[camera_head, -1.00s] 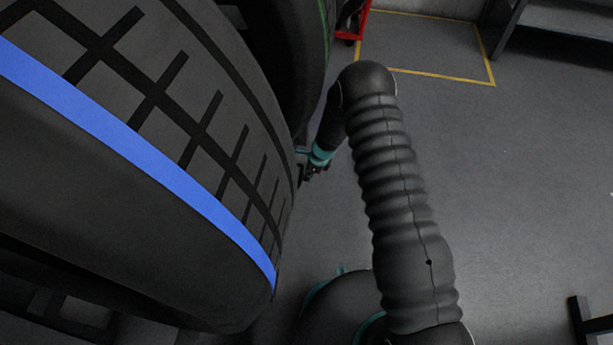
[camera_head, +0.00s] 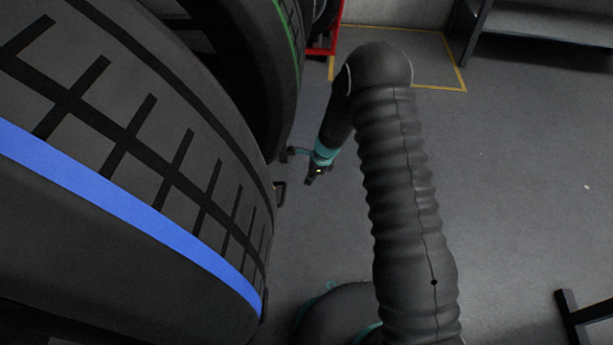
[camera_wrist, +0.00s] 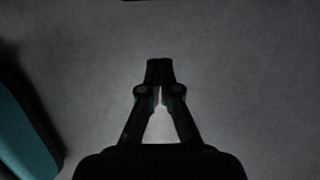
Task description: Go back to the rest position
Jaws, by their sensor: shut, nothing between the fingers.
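My gripper (camera_wrist: 160,66) points down at the grey floor in the wrist view. Its two fingers meet at the tips, with nothing between them. In the head view my gripper (camera_head: 311,179) is small and dark, below the teal wrist ring. It hangs to the right of the large tires, apart from them. My arm bends over at the elbow and runs down the middle of the head view.
A large tire with a blue stripe (camera_head: 133,210) fills the left. A tire with a green line (camera_head: 262,75) stands behind it. A red frame (camera_head: 327,40), a yellow floor marking (camera_head: 440,90) and a dark shelf (camera_head: 545,22) are farther back. Open floor (camera_head: 510,190) lies to the right.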

